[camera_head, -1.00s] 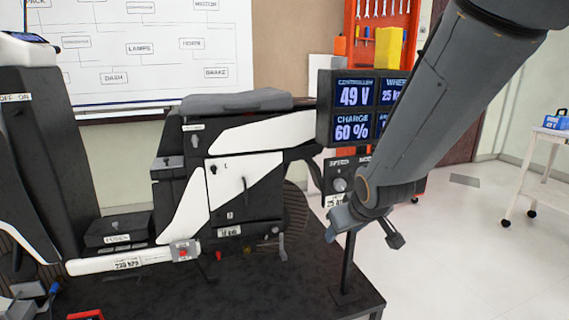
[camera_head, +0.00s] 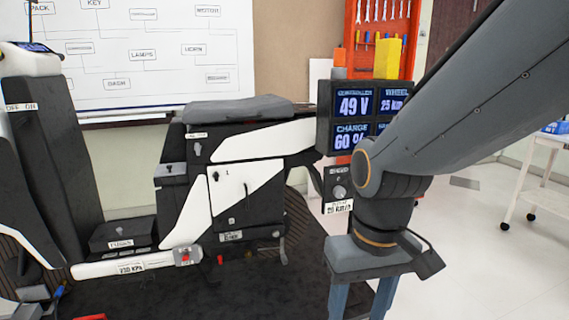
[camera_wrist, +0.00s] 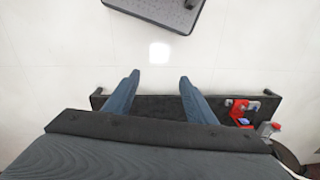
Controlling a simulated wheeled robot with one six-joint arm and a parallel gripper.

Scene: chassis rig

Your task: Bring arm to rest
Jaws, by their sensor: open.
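My arm reaches in from the upper right of the head view, with its wrist bent so that my gripper (camera_head: 361,300) points down. Its two blue-grey fingers are apart with nothing between them, in front of the right part of the scooter rig. In the wrist view my gripper (camera_wrist: 159,82) also shows two separated fingers, over pale floor and a dark shelf edge. The fingertips are cut off at the bottom of the head view.
The black and white scooter rig (camera_head: 240,195) stands on a dark platform at left and centre. A display panel (camera_head: 352,105) is just behind my arm. A white cart (camera_head: 546,165) stands at right. Red items (camera_wrist: 243,112) lie on the dark shelf (camera_wrist: 155,104). Open floor lies at right.

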